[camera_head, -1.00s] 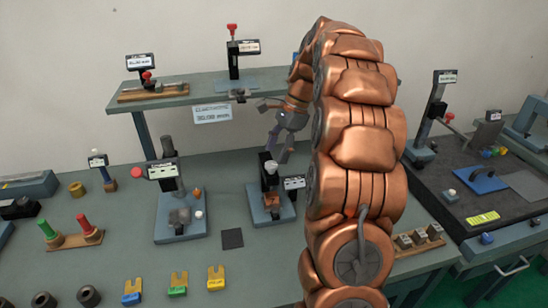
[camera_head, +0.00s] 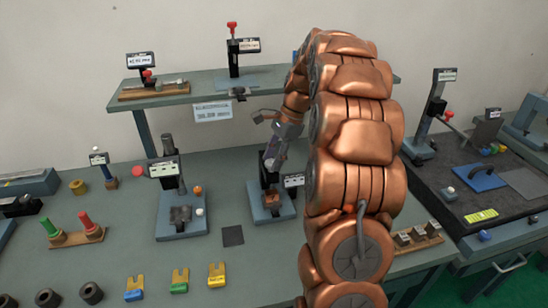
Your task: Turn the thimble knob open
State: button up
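My gripper (camera_head: 270,164) points down and left over the small fixture (camera_head: 285,211) at the middle of the bench. It covers the top of that fixture's dark post. The fingers are small and dark, and I cannot tell their opening or whether they touch the fixture. No part is clearly recognisable as the thimble knob; one on this fixture would be hidden behind the gripper. A copper-brown block (camera_head: 271,200) sits low on the fixture. A label plate (camera_head: 293,180) stands at its right.
A similar fixture (camera_head: 181,228) with a label, an orange knob and a white knob stands to the left. The raised shelf (camera_head: 190,97) is behind, with a hanging sign (camera_head: 212,111). Coloured forked pieces (camera_head: 179,281) lie in front. A dark square pad (camera_head: 232,236) lies between.

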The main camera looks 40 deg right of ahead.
jog(key=c, duration=0.6)
jog(key=shift+c, duration=0.2)
jog(key=shift+n+b, duration=0.3)
jog(key=shift+b, duration=0.05)
jog(key=shift+w+f+n+g+b, duration=0.2)
jog(key=shift+n+g+b, duration=0.4)
jog(key=shift+n, duration=0.4)
jog(key=shift+r+n+g+b, duration=0.1)
jog(key=shift+n+g+b, duration=0.75)
jog(key=shift+n, duration=0.95)
jog(key=o, duration=1.1)
jog(key=shift+r, duration=0.1)
jog(key=shift+o, duration=0.2)
jog(key=shift+h, duration=0.3)
